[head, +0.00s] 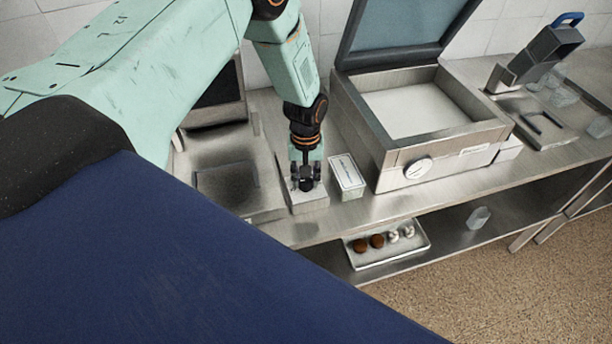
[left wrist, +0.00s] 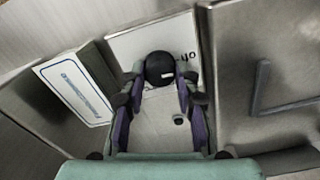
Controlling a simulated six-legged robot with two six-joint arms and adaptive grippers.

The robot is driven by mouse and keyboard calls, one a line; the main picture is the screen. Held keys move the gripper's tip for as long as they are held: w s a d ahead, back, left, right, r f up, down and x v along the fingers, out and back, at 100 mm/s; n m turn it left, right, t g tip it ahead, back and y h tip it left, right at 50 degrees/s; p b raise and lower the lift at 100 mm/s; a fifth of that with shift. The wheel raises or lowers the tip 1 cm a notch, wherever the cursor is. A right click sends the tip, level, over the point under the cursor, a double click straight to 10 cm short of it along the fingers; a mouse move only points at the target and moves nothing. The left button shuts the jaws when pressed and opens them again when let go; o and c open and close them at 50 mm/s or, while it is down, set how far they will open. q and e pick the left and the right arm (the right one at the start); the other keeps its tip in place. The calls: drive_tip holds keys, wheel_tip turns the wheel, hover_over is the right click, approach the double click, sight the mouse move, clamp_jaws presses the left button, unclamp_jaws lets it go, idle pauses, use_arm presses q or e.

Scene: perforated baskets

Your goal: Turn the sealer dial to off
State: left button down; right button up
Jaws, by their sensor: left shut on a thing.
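My left gripper (head: 306,184) reaches down from above onto a slim pale metal unit (head: 309,206) on the counter. In the left wrist view its fingers are shut around a black round dial (left wrist: 159,68) with a small white mark. The dial sits on the unit's pale plate (left wrist: 150,128), where part of a dark printed marking shows beside it. The rest of the marking is hidden by the fingers, so I cannot tell the setting. My right gripper is not in view.
A small box with a white label (head: 347,174) stands close to the slim unit. Beyond it is a large open-lidded metal machine with a white front gauge (head: 417,168). A dark flat plate (head: 228,186) lies on the other side. A tray (head: 387,252) sits on the lower shelf.

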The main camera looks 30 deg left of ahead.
sight(306, 179)
use_arm(q)
drive_tip(key=shift+w+a+r+n, duration=0.1)
drive_tip(key=shift+w+r+n, duration=0.2)
drive_tip(key=shift+n, duration=0.2)
drive_tip(key=c, duration=1.4)
unclamp_jaws()
drive_tip(key=o, duration=0.4)
drive_tip(key=shift+s+f, duration=0.2)
wheel_tip(306, 179, up, 12)
wheel_tip(306, 179, down, 12)
drive_tip(key=shift+f, duration=0.1)
